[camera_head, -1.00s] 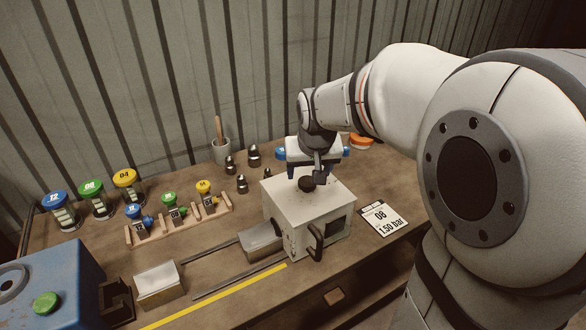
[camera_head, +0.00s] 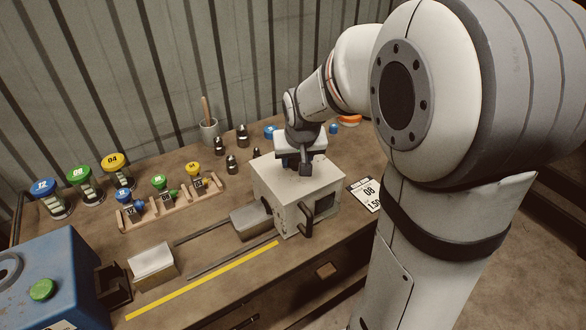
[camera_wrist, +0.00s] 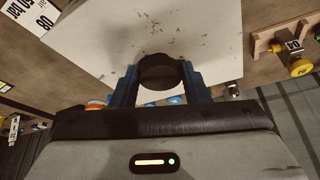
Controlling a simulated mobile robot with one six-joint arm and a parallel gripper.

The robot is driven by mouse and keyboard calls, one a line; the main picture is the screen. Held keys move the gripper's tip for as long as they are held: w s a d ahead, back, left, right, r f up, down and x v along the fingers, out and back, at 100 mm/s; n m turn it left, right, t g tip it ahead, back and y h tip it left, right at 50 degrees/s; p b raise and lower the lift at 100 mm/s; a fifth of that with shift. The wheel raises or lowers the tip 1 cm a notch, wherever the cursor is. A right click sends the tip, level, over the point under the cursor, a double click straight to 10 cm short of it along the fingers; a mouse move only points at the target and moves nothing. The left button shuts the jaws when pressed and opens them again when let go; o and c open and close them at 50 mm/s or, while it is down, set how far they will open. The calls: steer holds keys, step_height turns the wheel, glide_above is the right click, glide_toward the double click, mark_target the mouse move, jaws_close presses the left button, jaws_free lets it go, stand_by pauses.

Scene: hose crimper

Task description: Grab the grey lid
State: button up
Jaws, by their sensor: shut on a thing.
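The grey lid (camera_head: 322,173) is the pale flat top of the box-shaped machine (camera_head: 284,206) at the middle of the bench. It shows no clear gap above the box. In the wrist view the lid (camera_wrist: 205,38) is a scuffed pale panel with a dark round knob (camera_wrist: 158,72). My gripper (camera_head: 291,164) points down over the lid. Its blue fingers, also in the wrist view (camera_wrist: 160,78), stand on both sides of the knob and are shut on it. In the head view my gripper hides the knob.
A wooden rack (camera_head: 172,207) with small capped fittings and several jars stand at left. Dark fittings (camera_head: 232,163) and a cup (camera_head: 209,131) are behind the box. A label card (camera_head: 366,193) lies to its right. A blue machine (camera_head: 50,275) is at front left.

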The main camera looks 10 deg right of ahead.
steer(key=c, duration=0.4)
steer(key=shift+c, duration=0.2)
steer(key=shift+r, duration=0.1)
